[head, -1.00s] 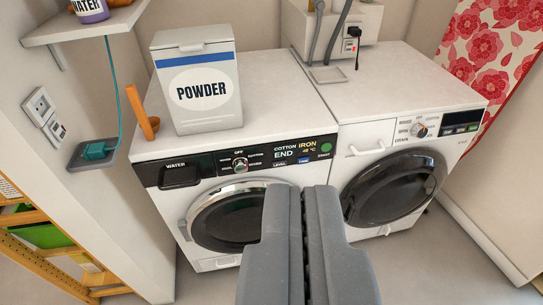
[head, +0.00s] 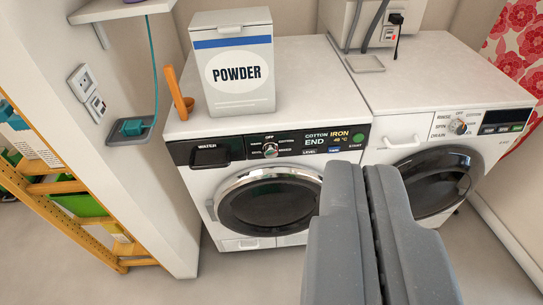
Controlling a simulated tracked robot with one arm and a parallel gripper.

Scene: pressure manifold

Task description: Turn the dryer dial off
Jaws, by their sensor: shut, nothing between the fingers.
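The dryer (head: 208,225) is the left white machine, with a round door and a black control panel marked COTTON, IRON and END. Its dial (head: 270,150) is a small round silver knob left of the panel's middle, under the word OFF. Its pointer is too small to read for certain. My gripper (head: 368,182) is shut and empty. It shows in front of the dryer's right side, right of and lower in the picture than the dial, and apart from it.
A washer (head: 440,80) with its own dial (head: 457,127) stands to the right. A POWDER box (head: 235,95) and an orange handle-like object (head: 178,95) are on the dryer. A wall (head: 150,190) and orange rack (head: 65,187) are at left. Floor in front is clear.

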